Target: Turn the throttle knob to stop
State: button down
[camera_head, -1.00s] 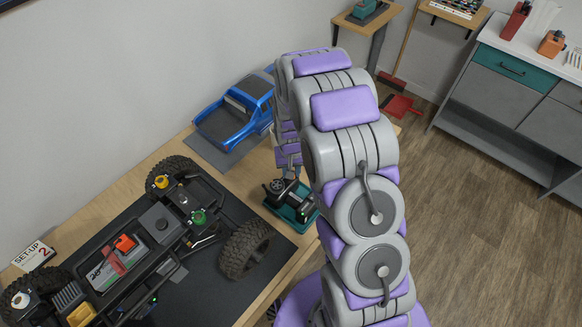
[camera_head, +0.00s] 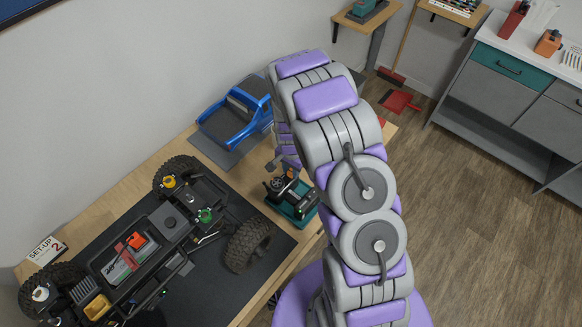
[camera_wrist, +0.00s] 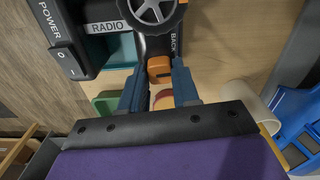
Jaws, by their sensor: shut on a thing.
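The radio transmitter (camera_head: 290,196), black with a grey wheel, stands in a green-teal base on the bench beside the car chassis. The wrist view shows its spoked wheel (camera_wrist: 152,10) and the "RADIO" label close up. An orange knob (camera_wrist: 160,68) sits below the wheel, at the ends of my blue-grey fingers. My gripper (camera_wrist: 160,76) is shut on this knob, one finger on each side. The word "BACK" shows partly beside it. In the head view my arm comes down behind the radio, and the fingertips and knob are too small to make out.
The stripped car chassis (camera_head: 135,245) lies on a black mat left of the radio. A blue truck body (camera_head: 235,112) sits behind on a grey mat. A power switch (camera_wrist: 62,60) is beside the radio. A white tube (camera_wrist: 258,102) lies near my gripper's right side.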

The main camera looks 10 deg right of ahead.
aim_at(291, 172)
dwell(0.4)
jog(key=c, duration=0.8)
grip_release()
notch_tip(291, 172, up, 17)
jog(key=p, duration=0.1)
jog(key=shift+p, duration=0.4)
jog(key=shift+r, duration=0.15)
